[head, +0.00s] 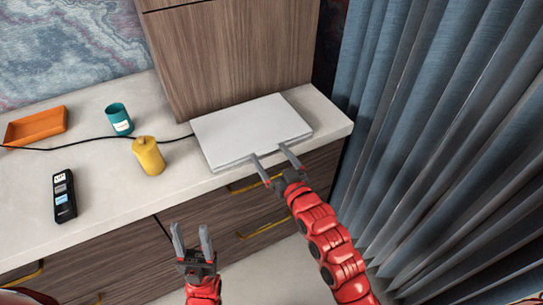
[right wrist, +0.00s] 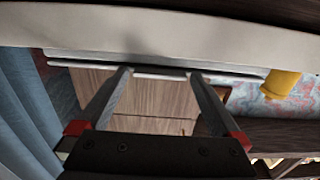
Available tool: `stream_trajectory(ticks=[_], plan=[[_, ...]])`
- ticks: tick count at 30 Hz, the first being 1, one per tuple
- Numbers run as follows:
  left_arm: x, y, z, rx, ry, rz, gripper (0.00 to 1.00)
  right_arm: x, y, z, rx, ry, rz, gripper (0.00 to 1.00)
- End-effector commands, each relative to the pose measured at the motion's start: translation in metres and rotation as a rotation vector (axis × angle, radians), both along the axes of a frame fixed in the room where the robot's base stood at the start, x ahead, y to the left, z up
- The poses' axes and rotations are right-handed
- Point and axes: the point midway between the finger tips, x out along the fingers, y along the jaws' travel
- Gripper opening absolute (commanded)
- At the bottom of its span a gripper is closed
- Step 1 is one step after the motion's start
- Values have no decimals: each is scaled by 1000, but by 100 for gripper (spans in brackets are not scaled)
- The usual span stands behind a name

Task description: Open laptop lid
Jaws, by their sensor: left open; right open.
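A closed, light grey laptop (head: 250,128) lies flat on the white countertop near its right end. In the right wrist view, which looks upside down, the laptop (right wrist: 90,65) shows edge-on as a thin slab along the counter. My right gripper (head: 271,152) is open at the laptop's front edge. Its two fingertips (right wrist: 160,75) are spread along that edge; I cannot tell whether they touch it. My left gripper (head: 190,230) is open and empty, in front of the drawers and away from the laptop.
A yellow canister (head: 148,157), a teal cup (head: 118,120), an orange tray (head: 36,126) and a black device (head: 64,197) stand left of the laptop. A black cable (head: 80,143) runs to it. A wooden cabinet (head: 230,55) stands behind; blue curtains (head: 430,130) hang right.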

Motion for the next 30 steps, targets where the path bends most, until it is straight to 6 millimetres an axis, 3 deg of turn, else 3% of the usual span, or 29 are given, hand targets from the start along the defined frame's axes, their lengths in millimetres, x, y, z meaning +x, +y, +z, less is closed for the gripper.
stream_trajectory(ticks=[9,26,30], plan=[[0,0,0,0,0,0,50,3,2,0,0,0,0,100],[0,0,0,0,0,0,50,3,2,0,0,-1,0,1],[0,0,0,0,0,0,50,3,2,1,0,-1,0,0]])
